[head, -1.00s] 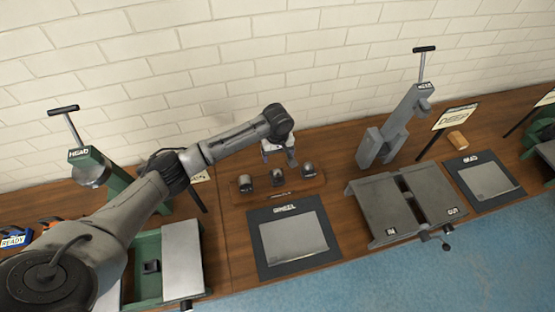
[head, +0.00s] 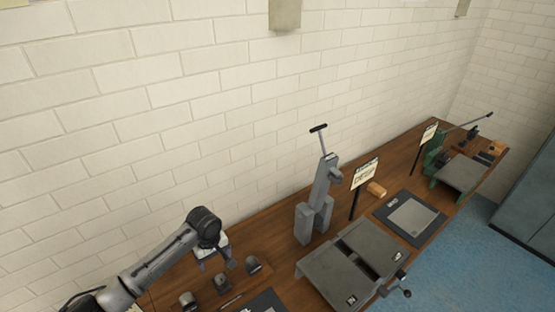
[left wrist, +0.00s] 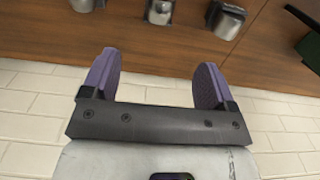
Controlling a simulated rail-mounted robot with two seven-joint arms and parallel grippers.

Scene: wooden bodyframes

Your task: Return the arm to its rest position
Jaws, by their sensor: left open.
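My left arm (head: 160,268) comes in from the lower left in the head view. My left gripper (head: 213,262) hangs by the wall side of the bench, just behind a row of small dark metal-topped blocks (head: 222,284). It is open. In the left wrist view its two purple fingers (left wrist: 155,80) stand apart with nothing between them. The blocks (left wrist: 160,10) show there at the top edge, apart from the fingers. My right gripper is not in view.
The wooden bench (head: 275,222) runs along a white brick wall (head: 180,130). A grey upright stand (head: 318,200) and a grey vise-like fixture (head: 335,280) stand right of the gripper.

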